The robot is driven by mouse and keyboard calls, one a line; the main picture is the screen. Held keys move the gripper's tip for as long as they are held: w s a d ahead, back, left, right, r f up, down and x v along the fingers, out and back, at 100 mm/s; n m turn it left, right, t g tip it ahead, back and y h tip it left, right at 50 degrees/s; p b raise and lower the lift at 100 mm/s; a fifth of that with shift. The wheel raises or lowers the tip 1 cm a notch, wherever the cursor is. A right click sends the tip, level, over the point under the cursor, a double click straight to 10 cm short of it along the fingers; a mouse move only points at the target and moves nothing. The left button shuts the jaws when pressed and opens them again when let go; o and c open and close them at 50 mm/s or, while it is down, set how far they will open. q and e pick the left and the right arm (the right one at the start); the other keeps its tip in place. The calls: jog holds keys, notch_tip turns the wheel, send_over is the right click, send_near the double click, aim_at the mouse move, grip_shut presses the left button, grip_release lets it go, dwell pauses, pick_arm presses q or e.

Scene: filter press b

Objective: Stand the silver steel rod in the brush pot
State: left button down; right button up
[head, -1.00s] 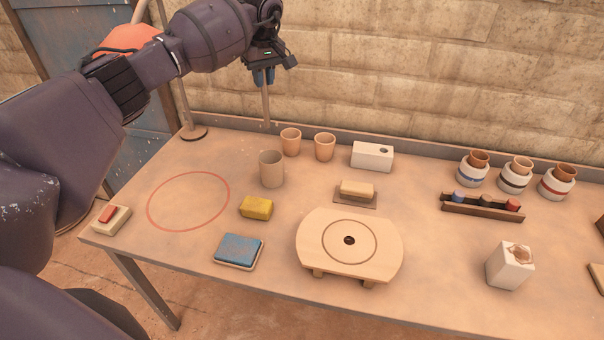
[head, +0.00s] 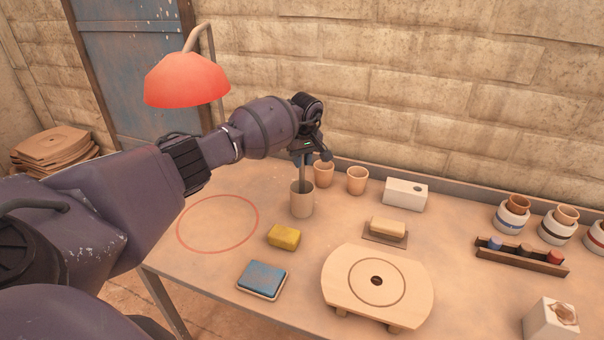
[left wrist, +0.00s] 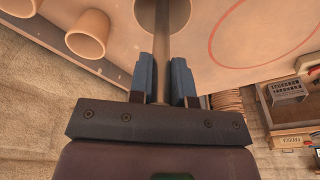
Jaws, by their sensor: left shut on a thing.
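The silver steel rod (head: 302,175) hangs upright from my left gripper (head: 302,158), whose fingers are shut on its upper part. The brush pot (head: 302,204), a plain grey-tan cup, stands on the table directly below. The rod's lower part meets the pot's mouth and seems to pass inside its rim; its lower end is hidden. In the left wrist view the rod (left wrist: 162,50) runs between the blue fingertips (left wrist: 162,82) toward the pot (left wrist: 183,12). My right gripper is not in view.
Two terracotta cups (head: 323,174) (head: 357,180) stand close behind and right of the pot. A yellow sponge (head: 284,237) lies in front. A red ring (head: 218,224) marks clear table at left. A red lamp (head: 187,80) stands behind my arm.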

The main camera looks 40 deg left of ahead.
aim_at(302, 173)
pick_arm(q)
jog(key=shift+f, duration=2.45)
jog(key=shift+f+b, duration=0.15)
jog(key=shift+b, duration=0.15)
jog(key=c, duration=1.1)
grip_release()
jog(key=shift+o, duration=0.2)
notch_tip(302, 173, up, 12)
jog(key=s+d+p, duration=0.1)
jog(key=shift+d, duration=0.3)
